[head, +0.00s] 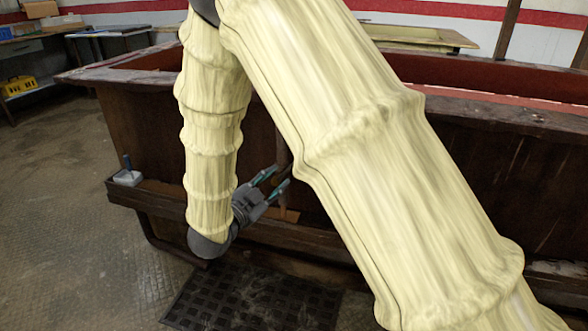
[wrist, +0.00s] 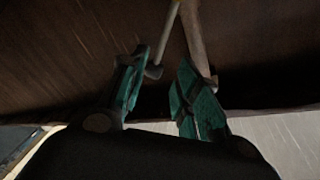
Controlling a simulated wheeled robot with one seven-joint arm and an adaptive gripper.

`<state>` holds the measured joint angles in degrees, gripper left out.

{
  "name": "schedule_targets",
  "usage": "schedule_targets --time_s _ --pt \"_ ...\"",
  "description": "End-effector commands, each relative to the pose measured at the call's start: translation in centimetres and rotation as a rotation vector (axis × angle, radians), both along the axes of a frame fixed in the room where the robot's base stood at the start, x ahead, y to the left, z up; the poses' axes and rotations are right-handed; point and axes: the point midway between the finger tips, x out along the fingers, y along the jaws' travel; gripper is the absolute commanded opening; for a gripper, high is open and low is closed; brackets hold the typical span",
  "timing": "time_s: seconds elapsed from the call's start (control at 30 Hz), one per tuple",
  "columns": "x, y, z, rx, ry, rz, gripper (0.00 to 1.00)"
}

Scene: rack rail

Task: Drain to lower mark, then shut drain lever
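My gripper (head: 279,177) is in front of the dark wooden side of a long tank (head: 150,130), its fingers pointing up and right. In the wrist view my gripper (wrist: 164,68) is open, with a gap between its teal finger pads. A thin rod (wrist: 167,32) and a thicker brown bar (wrist: 195,38) run down towards the fingertips there. I cannot tell whether either is the drain lever or whether the fingers touch them. In the head view an upright brown bar (head: 283,150) stands near the fingertips. No level mark or liquid can be made out.
A small white block with a blue upright piece (head: 126,172) sits on the tank's low ledge at left. A dark grid mat (head: 245,303) lies on the floor. My arm hides much of the tank. The floor at left is clear, with a yellow box (head: 18,86) on a far shelf.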

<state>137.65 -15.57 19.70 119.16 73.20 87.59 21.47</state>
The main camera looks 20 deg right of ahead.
Motion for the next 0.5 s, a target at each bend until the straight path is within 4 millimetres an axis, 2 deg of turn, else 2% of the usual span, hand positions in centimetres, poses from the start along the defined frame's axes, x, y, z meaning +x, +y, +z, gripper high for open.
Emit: schedule_targets --time_s 0.5 --pt "5.1 -5.8 -0.2 0.000 0.002 0.000 0.32"
